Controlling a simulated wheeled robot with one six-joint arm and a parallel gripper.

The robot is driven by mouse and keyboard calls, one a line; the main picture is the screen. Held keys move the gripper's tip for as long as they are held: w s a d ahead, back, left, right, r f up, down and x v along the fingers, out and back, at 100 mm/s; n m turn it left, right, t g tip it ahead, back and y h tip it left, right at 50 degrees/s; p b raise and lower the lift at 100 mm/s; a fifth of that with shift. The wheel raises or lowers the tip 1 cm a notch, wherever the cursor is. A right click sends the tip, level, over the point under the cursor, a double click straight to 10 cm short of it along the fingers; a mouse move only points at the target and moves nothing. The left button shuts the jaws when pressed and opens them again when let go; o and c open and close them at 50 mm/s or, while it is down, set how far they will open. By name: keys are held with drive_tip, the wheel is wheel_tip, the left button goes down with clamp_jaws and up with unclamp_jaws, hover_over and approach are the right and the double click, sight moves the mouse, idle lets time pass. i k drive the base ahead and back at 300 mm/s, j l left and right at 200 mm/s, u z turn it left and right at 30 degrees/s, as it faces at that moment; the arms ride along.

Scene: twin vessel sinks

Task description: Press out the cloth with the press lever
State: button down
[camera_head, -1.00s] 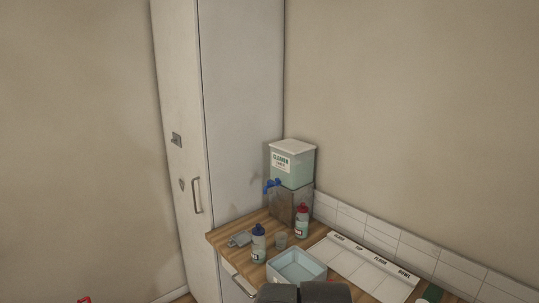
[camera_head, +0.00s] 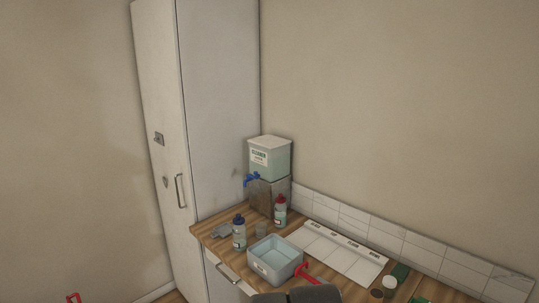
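No cloth and no clear press lever show in the head view. A small red part (camera_head: 73,298) shows at the bottom left edge, mostly cut off, and I cannot tell what it belongs to. A red handled thing (camera_head: 307,273) lies at the right side of the grey tub, its lower part hidden. Two dark rounded blocks at the bottom middle look like part of my arm. My gripper's fingertips are not in view.
A wooden counter (camera_head: 215,238) bears an open grey tub (camera_head: 262,270), a blue-capped bottle (camera_head: 239,233), a red-capped bottle (camera_head: 280,211), a cleaner dispenser (camera_head: 269,158) and a white labelled board (camera_head: 340,255). A tall cabinet (camera_head: 160,90) stands at left.

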sight(317, 281)
drive_tip(key=k+j+z, duration=0.1)
drive_tip(key=i+j+z, duration=0.15)
drive_tip(key=i, duration=0.3)
drive_tip(key=i+j+z, duration=0.15)
drive_tip(key=i+j, duration=0.25)
